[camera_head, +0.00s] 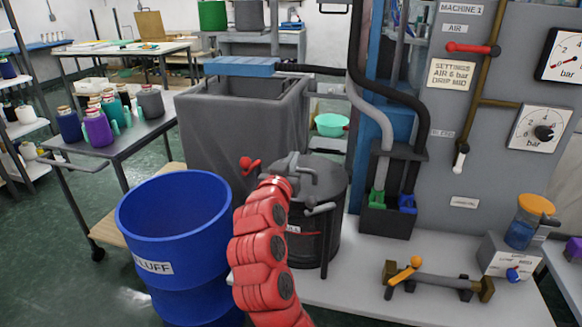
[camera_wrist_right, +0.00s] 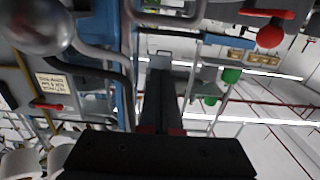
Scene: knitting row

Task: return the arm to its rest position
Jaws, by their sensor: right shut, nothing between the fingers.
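My right arm (camera_head: 262,240), red with dark round joints, rises from the bottom middle of the head view. Its grey right gripper (camera_head: 293,165) overlaps the top of the dark drum in the picture; I cannot tell whether it touches. In the right wrist view the dark fingers of the gripper (camera_wrist_right: 161,70) lie together, shut with nothing between them. My left arm and gripper are not in view.
A dark lidded drum (camera_head: 325,205) with a red handle (camera_head: 250,165) stands by my gripper. A blue barrel (camera_head: 170,205) stands at left, a grey bin (camera_head: 215,125) behind. The machine panel (camera_head: 480,115) rises at right above a light bench (camera_head: 350,280) holding a clamp fixture (camera_head: 440,283).

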